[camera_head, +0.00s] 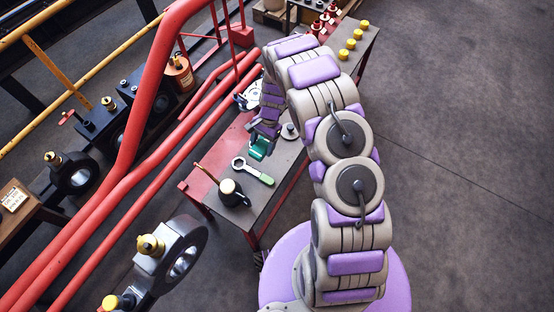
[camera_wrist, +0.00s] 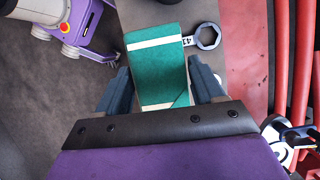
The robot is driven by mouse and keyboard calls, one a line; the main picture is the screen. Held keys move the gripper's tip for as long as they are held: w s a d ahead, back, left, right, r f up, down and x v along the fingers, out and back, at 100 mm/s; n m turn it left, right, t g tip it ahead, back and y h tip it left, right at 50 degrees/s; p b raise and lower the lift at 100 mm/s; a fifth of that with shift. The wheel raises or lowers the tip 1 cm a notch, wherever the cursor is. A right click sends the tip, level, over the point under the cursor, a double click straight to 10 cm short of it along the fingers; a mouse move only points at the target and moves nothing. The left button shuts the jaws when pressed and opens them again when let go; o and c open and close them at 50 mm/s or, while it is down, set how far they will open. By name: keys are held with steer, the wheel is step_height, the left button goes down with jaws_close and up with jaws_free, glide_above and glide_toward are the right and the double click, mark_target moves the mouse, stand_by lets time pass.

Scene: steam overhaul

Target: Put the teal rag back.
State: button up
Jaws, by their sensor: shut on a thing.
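The teal rag (camera_head: 259,148) is a flat folded cloth with cream stripes, as the wrist view (camera_wrist: 158,68) shows. My gripper (camera_head: 264,133) is over the workbench and shut on the rag. In the wrist view my gripper's two fingers (camera_wrist: 162,88) stand on either side of the rag. The rag is over the grey part of the bench top (camera_head: 270,194). I cannot tell whether it touches the surface. My fingers partly hide it in the head view.
Red pipes (camera_head: 150,190) run along the left. Yellow-capped items (camera_head: 351,43) stand at the far end.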

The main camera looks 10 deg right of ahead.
steer(key=s+f+m+t, duration=0.1)
steer(key=s+f+m, duration=0.1)
steer(key=f, duration=0.2)
steer(key=s+f+m+t+b, duration=0.1)
steer(key=s+f+m, duration=0.2)
steer(key=f, duration=0.1)
steer(key=s+a+f+m+y, duration=0.1)
steer(key=s+f+m, duration=0.2)
steer(key=f, duration=0.1)
steer(key=shift+s+a+f+t+b, duration=0.1)
steer(key=shift+s+t+b, duration=0.1)
steer(key=shift+t+b, duration=0.15)
steer(key=shift+s+a+f+m, duration=0.3)
steer(key=shift+s+f, duration=0.2)
steer(key=shift+s, duration=0.1)
glide_above(276, 159)
steer(key=shift+d+f, duration=0.4)
steer(key=shift+f, duration=0.4)
steer(key=shift+w+d+f+b, duration=0.1)
steer(key=shift+w+f+b, duration=0.05)
steer(key=shift+b, duration=0.2)
steer(key=shift+f+b, duration=0.5)
steer(key=shift+f, duration=1.1)
steer(key=shift+s+f, duration=0.25)
steer(key=shift+f, duration=0.15)
